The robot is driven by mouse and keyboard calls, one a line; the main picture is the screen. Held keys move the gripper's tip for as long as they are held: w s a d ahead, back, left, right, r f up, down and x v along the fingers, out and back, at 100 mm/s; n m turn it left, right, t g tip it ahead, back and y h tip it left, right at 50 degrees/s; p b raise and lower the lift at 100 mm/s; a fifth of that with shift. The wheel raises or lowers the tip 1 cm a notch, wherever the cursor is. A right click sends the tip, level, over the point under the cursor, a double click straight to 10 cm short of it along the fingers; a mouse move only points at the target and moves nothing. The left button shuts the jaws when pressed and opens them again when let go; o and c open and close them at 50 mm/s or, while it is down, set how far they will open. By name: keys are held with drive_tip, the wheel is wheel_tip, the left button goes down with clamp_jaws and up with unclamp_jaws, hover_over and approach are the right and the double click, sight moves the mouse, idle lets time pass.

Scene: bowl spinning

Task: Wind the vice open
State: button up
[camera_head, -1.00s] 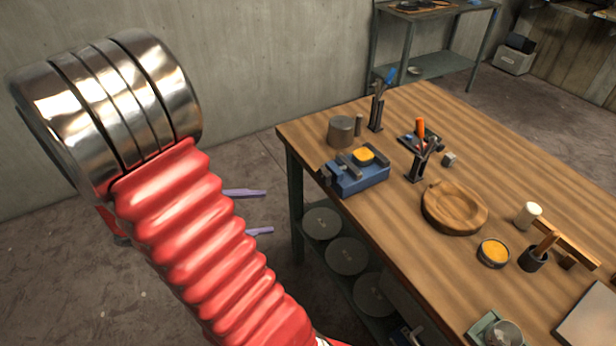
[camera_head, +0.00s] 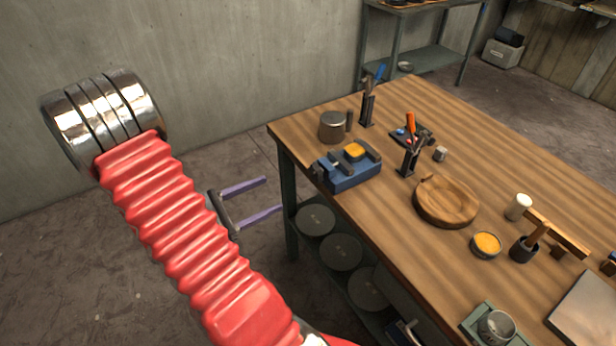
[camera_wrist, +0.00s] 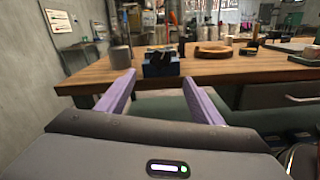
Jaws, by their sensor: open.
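The blue vice (camera_head: 352,172) sits at the near left corner of the wooden workbench, with a yellow-topped piece (camera_head: 355,150) between its dark jaws. Its screw end (camera_head: 318,172) points left, over the bench's edge; I cannot make out a handle clearly. The vice also shows in the wrist view (camera_wrist: 160,62), straight ahead and above the fingers. My gripper (camera_head: 266,196) is open and empty, its two purple fingers pointing at the bench from the left. In the wrist view my gripper (camera_wrist: 160,90) is apart from the vice and lower than the bench top.
The workbench (camera_head: 400,250) carries a grey metal mug (camera_head: 333,126), a wooden bowl (camera_head: 446,202), a yellow tin (camera_head: 486,244) and upright tool holders (camera_head: 368,108). Round discs (camera_head: 315,220) lie on its lower shelf. The floor left of the bench is clear.

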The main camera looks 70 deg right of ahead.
sight(313, 174)
drive_tip(key=shift+x, duration=6.85)
drive_tip(key=shift+c, duration=0.3)
